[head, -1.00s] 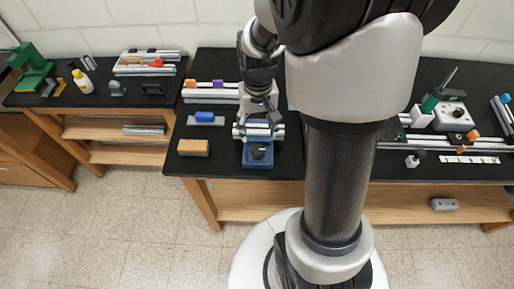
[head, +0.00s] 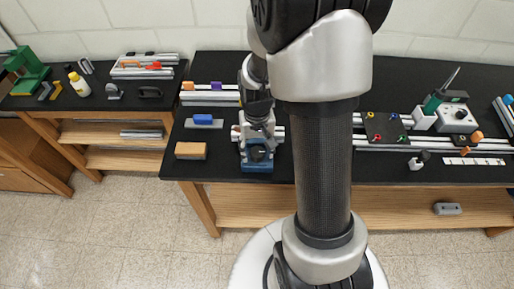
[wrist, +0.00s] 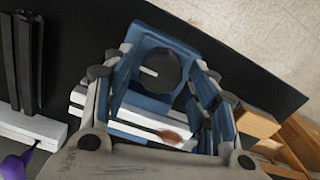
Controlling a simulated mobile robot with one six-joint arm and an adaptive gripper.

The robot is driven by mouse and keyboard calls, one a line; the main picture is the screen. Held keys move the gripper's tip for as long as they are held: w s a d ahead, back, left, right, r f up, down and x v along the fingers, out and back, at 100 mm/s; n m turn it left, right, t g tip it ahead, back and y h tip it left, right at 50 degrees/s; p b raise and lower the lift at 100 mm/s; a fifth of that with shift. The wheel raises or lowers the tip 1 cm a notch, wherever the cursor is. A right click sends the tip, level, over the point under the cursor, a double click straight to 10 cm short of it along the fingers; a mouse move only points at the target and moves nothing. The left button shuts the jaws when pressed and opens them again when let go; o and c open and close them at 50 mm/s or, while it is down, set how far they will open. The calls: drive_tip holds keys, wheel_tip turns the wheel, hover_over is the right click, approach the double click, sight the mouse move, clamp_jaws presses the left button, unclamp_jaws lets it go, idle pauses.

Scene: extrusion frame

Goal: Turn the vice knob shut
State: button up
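The blue vice (head: 257,168) sits near the front edge of the black bench top, with a round black knob (wrist: 157,70) on its front. The knob bears a short white pointer mark, seen in the wrist view. My gripper (head: 257,140) is over the vice in the head view and hides part of it. In the wrist view my gripper (wrist: 160,66) is open, with one finger on each side of the knob. Gaps show between the knob and the fingers, and I cannot tell whether either touches it.
Left of the vice are an orange-brown block (head: 191,151) and a blue eraser-like block (head: 203,118). Aluminium extrusions (head: 212,97) lie behind. A dark panel with coloured knobs (head: 385,128) and a soldering station (head: 456,118) stand to the right.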

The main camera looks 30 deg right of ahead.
sight(257, 150)
drive_tip(key=c, duration=0.9)
drive_tip(key=shift+m, duration=1.5)
drive_tip(key=o, duration=1.1)
wheel_tip(257, 150, up, 12)
drive_tip(key=shift+r, duration=0.1)
